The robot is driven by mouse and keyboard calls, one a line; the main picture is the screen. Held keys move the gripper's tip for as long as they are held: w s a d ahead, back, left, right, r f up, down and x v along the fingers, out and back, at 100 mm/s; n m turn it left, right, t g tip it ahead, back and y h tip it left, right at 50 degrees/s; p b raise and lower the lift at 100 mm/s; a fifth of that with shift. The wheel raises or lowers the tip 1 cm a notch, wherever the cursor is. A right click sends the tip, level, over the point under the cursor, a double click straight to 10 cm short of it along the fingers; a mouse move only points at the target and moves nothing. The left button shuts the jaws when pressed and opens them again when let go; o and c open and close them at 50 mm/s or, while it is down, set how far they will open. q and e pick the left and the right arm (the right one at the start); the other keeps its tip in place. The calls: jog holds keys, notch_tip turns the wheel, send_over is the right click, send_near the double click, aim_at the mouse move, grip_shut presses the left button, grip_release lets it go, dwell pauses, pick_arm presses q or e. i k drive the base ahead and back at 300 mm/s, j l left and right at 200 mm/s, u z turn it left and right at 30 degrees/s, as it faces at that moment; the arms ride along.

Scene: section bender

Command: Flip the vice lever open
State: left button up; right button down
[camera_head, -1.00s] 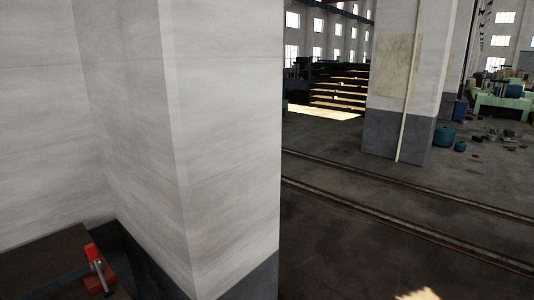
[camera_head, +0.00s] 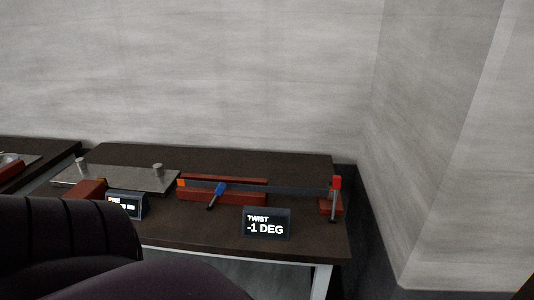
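A vice (camera_head: 328,207) with a red body stands at the right end of the dark workbench (camera_head: 310,236). Its lever (camera_head: 334,198) has a grey shaft and a red top, and it looks upright. A long grey bar (camera_head: 295,189) runs from the vice leftward along a red block (camera_head: 250,197). A blue-handled piece (camera_head: 220,189) sits at the front of that block. Neither gripper shows in the view. A dark rounded part of my own body fills the bottom left.
A black display (camera_head: 267,223) reading "TWIST -1 DEG" stands at the bench's front edge. A smaller display (camera_head: 127,205) and a grey plate with pegs (camera_head: 125,179) are on the left. A second bench (camera_head: 38,152) is further left. Pale walls stand behind and right.

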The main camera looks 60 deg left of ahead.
aim_at(219, 191)
jog(key=u, duration=0.45)
jog(key=j+u, duration=0.1)
jog(key=u, duration=1.15)
jog(key=i+u, duration=0.1)
jog(key=u, duration=0.35)
